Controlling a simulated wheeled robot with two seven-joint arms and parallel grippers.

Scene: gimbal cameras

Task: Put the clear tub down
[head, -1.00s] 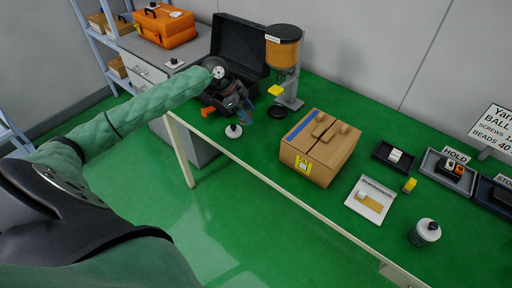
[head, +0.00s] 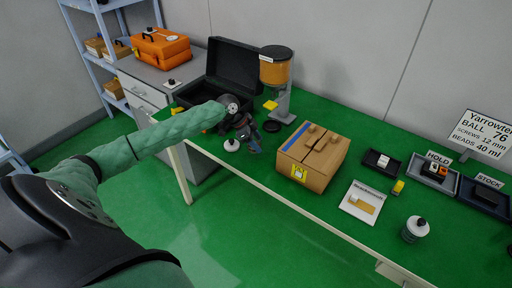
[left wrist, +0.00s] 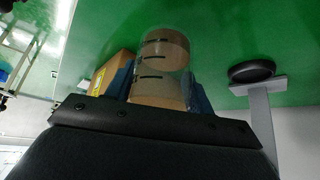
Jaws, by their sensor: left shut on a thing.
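My left gripper (head: 250,139) is shut on the clear tub, low over the green table's front left part. The tub (left wrist: 164,60) shows in the left wrist view as a see-through cylinder with dark marks, between the blue fingers (left wrist: 165,88). Brown shows in it; I cannot tell how much is contents and how much is the carton behind. In the head view the tub is mostly hidden at the gripper, and I cannot tell whether it touches the table. My right gripper is not in view.
An amber-filled dispenser (head: 276,72) and a black disc (head: 271,126) stand behind the gripper. A white-capped item (head: 231,145) is close beside it. A cardboard carton (head: 313,160) stands to the right. An open black case (head: 247,66) lies behind. Green table shows between gripper and carton.

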